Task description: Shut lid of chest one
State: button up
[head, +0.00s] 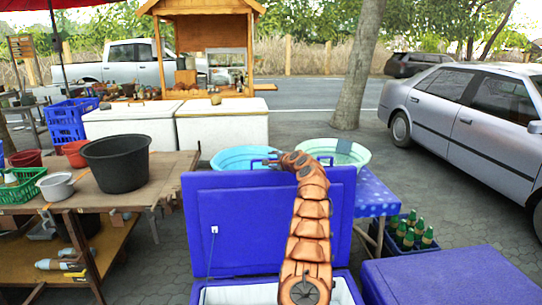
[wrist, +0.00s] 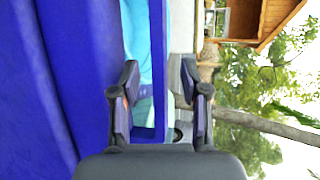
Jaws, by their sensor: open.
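A blue chest (head: 195,291) with a pale inside stands in front of me. Its blue lid (head: 240,215) stands raised, roughly upright, at the back of the chest. My orange arm reaches over the chest and hides part of the lid. My gripper (head: 268,161) is at the lid's top edge, near its middle. In the wrist view my gripper (wrist: 160,85) is open, with a finger on each side of a narrow blue strip (wrist: 159,60). The lid (wrist: 75,80) fills the left there. I cannot tell whether the fingers touch it.
A second blue chest (head: 450,278) with its lid down is at the right. Green bottles in a crate (head: 408,230) and a blue table (head: 375,197) stand behind it. A wooden table (head: 125,190) with a black tub (head: 115,160) is at the left. Light blue (head: 235,157) and pale green (head: 345,151) basins sit behind the lid.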

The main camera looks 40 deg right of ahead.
jog(key=shift+w+d+r+p, duration=0.2)
jog(key=shift+w+p, duration=0.15)
jog(key=shift+p, duration=1.25)
jog(key=shift+w+f+p, duration=0.15)
jog(key=shift+w+p, duration=0.1)
jog(key=shift+p, duration=0.9)
jog(key=shift+w+f+p, duration=0.1)
jog(key=shift+p, duration=0.4)
jog(key=shift+w+a+f, duration=0.1)
jog(key=shift+f, duration=0.05)
grip_shut()
